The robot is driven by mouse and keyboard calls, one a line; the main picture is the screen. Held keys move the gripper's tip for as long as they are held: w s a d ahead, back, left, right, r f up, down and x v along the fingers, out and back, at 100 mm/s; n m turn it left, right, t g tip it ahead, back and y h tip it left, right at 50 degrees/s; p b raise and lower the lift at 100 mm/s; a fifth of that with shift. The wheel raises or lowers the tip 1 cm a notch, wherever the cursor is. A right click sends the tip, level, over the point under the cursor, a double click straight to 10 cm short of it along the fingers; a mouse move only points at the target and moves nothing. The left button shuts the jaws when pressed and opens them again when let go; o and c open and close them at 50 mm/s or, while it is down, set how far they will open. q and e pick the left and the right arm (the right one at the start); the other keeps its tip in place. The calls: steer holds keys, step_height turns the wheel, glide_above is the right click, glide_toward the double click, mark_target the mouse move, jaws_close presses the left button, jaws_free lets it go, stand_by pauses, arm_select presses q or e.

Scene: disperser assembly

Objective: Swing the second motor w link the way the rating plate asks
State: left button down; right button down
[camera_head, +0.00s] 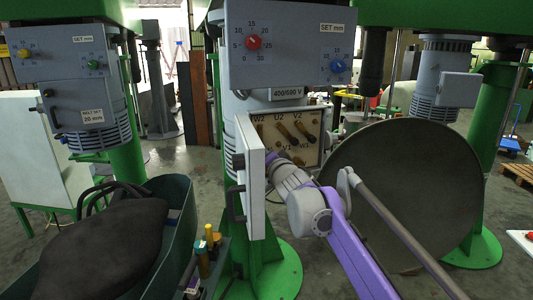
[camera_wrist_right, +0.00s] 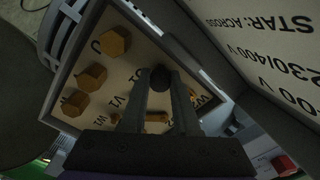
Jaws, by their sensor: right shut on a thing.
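The second motor's open terminal box (camera_head: 323,140) is at the centre of the head view. Its board has labels W2, U2, V2 above and V1, W1 below, and brass links (camera_head: 302,130) on studs. The rating plate (camera_head: 287,94) above it reads 400/690 V. My right gripper (camera_head: 272,157) reaches the lower left of the board. In the right wrist view its fingers (camera_wrist_right: 160,90) are shut on a small dark round-ended piece (camera_wrist_right: 161,78) over the board. I cannot tell whether this is the w link. Brass nuts (camera_wrist_right: 92,77) stand left of the fingers. The left gripper is out of view.
The box's open door (camera_head: 250,195) stands just left of my right arm. Its inside carries text with "STAR: ACROSS" (camera_wrist_right: 272,22) in the wrist view. A large grey disc (camera_head: 400,190) is on the right. A green tub (camera_head: 175,230) is at front left.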

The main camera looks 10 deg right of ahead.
steer(key=shift+a, duration=0.1)
stand_by(0.4)
steer(key=c, duration=0.6)
jaws_free()
steer(key=shift+c, duration=0.2)
